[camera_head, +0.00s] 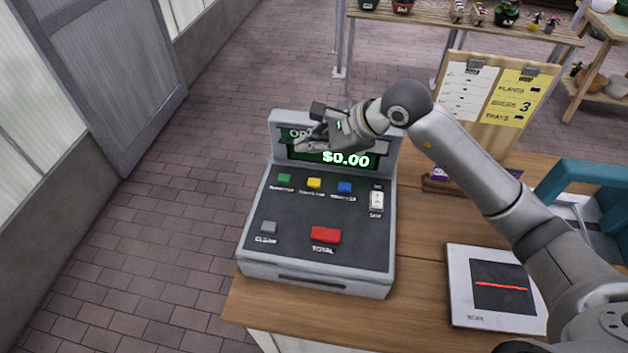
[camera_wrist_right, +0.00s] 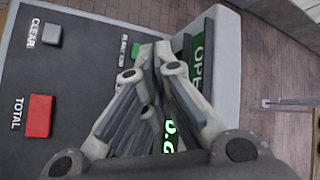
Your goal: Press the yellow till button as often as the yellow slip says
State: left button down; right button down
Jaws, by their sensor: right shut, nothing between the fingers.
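The grey till (camera_head: 330,235) stands on the wooden counter, its lit display (camera_head: 346,159) reading $0.00. Its yellow button (camera_head: 314,183) sits between a green button (camera_head: 284,178) and a blue button (camera_head: 345,187). My right gripper (camera_head: 300,143) is shut and empty, raised in front of the display. In the right wrist view my closed fingers (camera_wrist_right: 155,50) hide the yellow button.
The till also has a red TOTAL button (camera_head: 325,235), a grey CLEAR button (camera_head: 268,227) and a white switch (camera_head: 376,200). A white slip (camera_head: 467,92) hangs beside the yellow one. A scanner pad (camera_head: 495,288) and a teal basket (camera_head: 598,172) are at right.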

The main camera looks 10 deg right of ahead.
jog(key=b, duration=0.5)
send_over(312, 185)
notch_tip(312, 185, down, 8)
jog(key=shift+r, duration=0.2)
jog(key=shift+f, duration=0.4)
jog(key=shift+b, duration=0.3)
dwell(0.4)
jog(key=shift+f+b, duration=0.4)
jog(key=shift+b, duration=0.15)
jog(key=shift+f+b, duration=0.5)
jog(key=shift+b, duration=0.15)
dwell(0.6)
jog(key=shift+r, duration=0.1)
jog(key=shift+r+p, duration=0.3)
jog(key=shift+r, duration=0.5)
jog(key=shift+r+p, duration=1.1)
jog(key=shift+r, duration=1.45)
